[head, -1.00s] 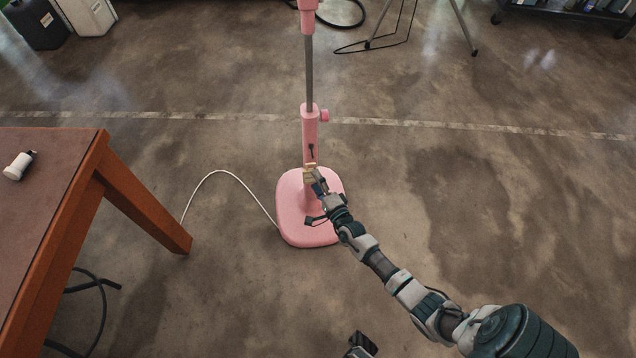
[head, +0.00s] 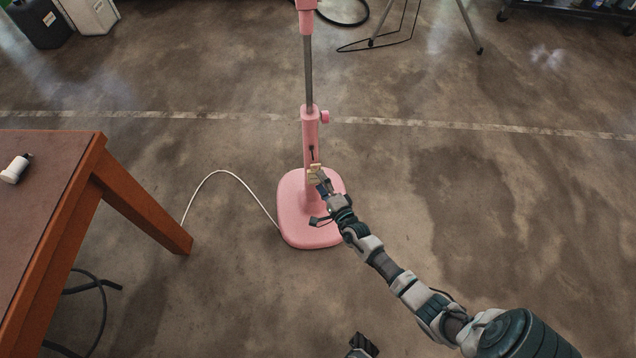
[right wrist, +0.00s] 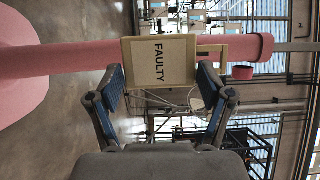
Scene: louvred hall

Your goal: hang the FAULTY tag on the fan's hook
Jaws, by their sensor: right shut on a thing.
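The pink fan's post (head: 309,128) rises from a rounded pink base (head: 291,222); its top is out of frame. A small dark hook (head: 312,153) shows on the front of the lower post. My right gripper (head: 318,180) is shut on the small tan FAULTY tag (head: 314,170), just below the hook and in front of the post. In the right wrist view, the tag (right wrist: 160,62) is between the two fingers, its lettering turned sideways, with the post (right wrist: 85,57) behind it. The hook cannot be made out there. A dark piece of my left gripper (head: 362,346) shows at the bottom edge.
A brown table with orange legs (head: 140,205) stands at left, with a small white object (head: 16,168) on it. The floor to the right is clear. Bins and a wheeled rack stand far back.

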